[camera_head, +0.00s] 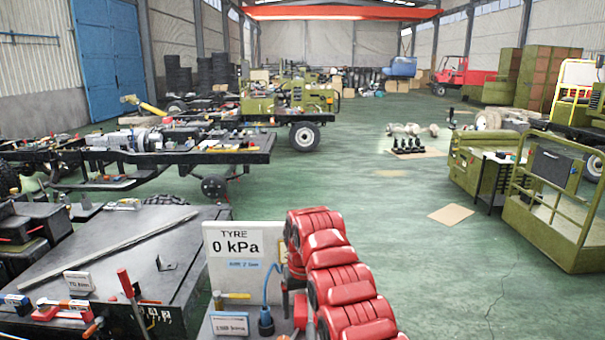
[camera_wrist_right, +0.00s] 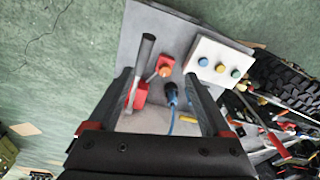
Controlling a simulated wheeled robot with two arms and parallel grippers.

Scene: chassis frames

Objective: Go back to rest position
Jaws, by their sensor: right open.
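My right gripper (camera_wrist_right: 162,88) is open in the wrist view, with its two dark fingers spread and nothing clasped between them. Beyond the fingers is a grey panel (camera_wrist_right: 150,22) with a grey-handled tool, an orange knob (camera_wrist_right: 166,62), a red block and a blue connector (camera_wrist_right: 171,92) with a cable. I cannot tell whether the fingers touch any of these. In the head view my red right arm rises at the bottom centre and bends down beside the panel, where its gripper is mostly hidden. My left gripper is in neither view.
A white sign (camera_head: 234,262) reading "0 kPa" stands left of my right arm. A dark workbench (camera_head: 115,255) with tools is at lower left. A white button box (camera_wrist_right: 219,61) and a tyre (camera_wrist_right: 285,82) show in the wrist view.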

